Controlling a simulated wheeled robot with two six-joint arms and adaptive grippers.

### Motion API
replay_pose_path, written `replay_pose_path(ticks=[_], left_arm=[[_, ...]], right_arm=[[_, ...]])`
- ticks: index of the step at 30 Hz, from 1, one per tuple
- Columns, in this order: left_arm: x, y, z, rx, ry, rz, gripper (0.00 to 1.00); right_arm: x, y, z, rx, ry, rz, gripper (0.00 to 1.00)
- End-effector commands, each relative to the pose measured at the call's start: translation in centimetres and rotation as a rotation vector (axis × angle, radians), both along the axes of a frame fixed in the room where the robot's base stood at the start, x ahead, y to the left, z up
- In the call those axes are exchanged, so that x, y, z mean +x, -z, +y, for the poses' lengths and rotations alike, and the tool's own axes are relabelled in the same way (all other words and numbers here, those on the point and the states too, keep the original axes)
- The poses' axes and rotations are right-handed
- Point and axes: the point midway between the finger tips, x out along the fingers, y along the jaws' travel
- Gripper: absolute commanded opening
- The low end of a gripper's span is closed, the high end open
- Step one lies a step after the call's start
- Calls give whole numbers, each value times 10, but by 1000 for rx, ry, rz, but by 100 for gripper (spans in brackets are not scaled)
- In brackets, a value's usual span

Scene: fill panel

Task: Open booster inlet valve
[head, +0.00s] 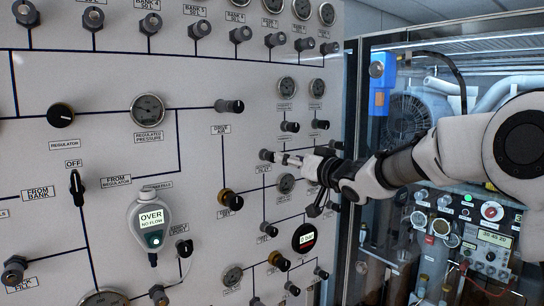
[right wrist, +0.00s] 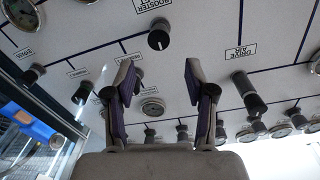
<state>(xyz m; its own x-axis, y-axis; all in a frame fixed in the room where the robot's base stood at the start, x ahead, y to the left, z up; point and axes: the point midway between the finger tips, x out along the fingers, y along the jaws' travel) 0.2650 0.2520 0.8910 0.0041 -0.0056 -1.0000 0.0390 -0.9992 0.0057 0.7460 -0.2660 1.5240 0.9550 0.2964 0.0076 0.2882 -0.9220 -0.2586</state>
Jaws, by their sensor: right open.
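The booster inlet valve is a black knob (head: 265,155) on the white panel, with a small label under it in the head view. In the right wrist view, which is upside down, the knob (right wrist: 158,38) stands beside a label reading "BOOSTER", partly cut off. My right gripper (head: 283,159) reaches in from the right in the head view, its fingertips close to the knob. In the right wrist view the gripper (right wrist: 157,72) is open and empty. The knob lies ahead, roughly centred between the two fingers. Contact and the knob's setting cannot be told. My left gripper is not in view.
The drive air knob (head: 230,105) and a brass-based knob (head: 230,201) are close by. A handheld meter (head: 151,220) reading "OVER" hangs at left. A glass-fronted cabinet (head: 440,200) stands at right.

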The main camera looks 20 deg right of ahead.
Motion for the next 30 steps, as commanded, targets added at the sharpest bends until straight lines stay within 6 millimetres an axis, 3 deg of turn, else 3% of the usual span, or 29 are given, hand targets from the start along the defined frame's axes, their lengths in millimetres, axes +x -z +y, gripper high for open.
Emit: replay_pose_path(ticks=[9,19,20,24,30], left_arm=[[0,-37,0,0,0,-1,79],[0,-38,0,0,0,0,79],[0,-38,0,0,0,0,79],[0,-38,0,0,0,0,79],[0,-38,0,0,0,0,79]], right_arm=[[56,-3,18,-2,-1,3,55],[66,2,21,0,-1,3,55],[66,2,21,0,-1,3,48],[66,2,21,0,-1,3,0],[65,3,21,-1,-1,3,0]])
